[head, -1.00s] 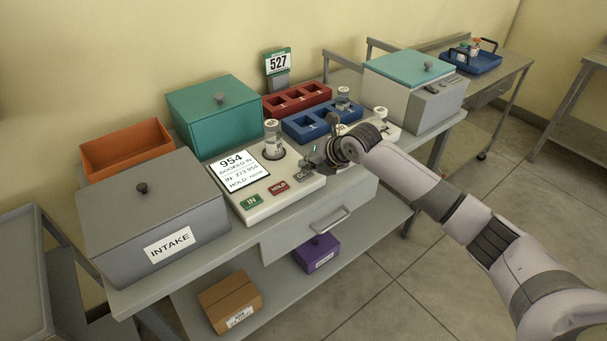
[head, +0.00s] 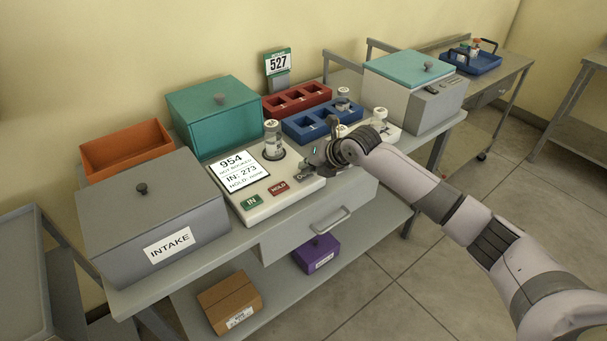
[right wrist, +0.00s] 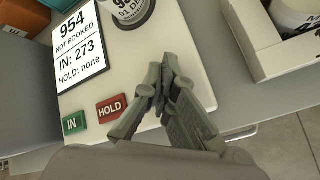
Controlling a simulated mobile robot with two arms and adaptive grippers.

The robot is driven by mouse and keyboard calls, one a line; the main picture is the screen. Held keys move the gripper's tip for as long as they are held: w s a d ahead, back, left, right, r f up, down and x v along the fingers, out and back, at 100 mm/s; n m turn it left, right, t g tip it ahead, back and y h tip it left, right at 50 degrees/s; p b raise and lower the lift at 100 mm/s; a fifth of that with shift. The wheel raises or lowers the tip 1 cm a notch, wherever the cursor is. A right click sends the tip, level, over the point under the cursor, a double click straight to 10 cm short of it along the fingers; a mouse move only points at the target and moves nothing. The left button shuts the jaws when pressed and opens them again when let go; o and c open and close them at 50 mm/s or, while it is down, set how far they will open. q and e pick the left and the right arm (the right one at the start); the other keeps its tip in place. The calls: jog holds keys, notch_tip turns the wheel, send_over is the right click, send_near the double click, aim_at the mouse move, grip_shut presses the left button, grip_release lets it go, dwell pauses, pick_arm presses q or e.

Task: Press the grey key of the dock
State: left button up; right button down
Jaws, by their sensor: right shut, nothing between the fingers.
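The dock (head: 290,195) is a pale console on the bench. Its screen (head: 238,172) reads 954, NOT BOOKED, IN: 273, HOLD: none. A green IN key (head: 252,202) and a red HOLD key (head: 279,188) show along its front. The grey key (head: 302,177) is right of HOLD, mostly covered by my right gripper (head: 309,169). In the right wrist view the shut, empty fingers (right wrist: 160,95) hide it; I cannot tell whether they touch it. A labelled vial (head: 272,142) stands upright on the dock. My left gripper is out of view.
A grey INTAKE box (head: 155,220), an orange bin (head: 125,150) and a teal box (head: 215,120) stand left of and behind the dock. Red (head: 297,100) and blue (head: 322,124) racks stand behind it. A drawer handle (head: 331,220) sticks out below.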

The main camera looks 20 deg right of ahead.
jog(key=shift+r+p, duration=0.55)
jog(key=shift+r, duration=0.15)
notch_tip(320, 180, up, 5)
jog(key=p, duration=0.4)
jog(key=shift+r, duration=0.1)
dwell(0.5)
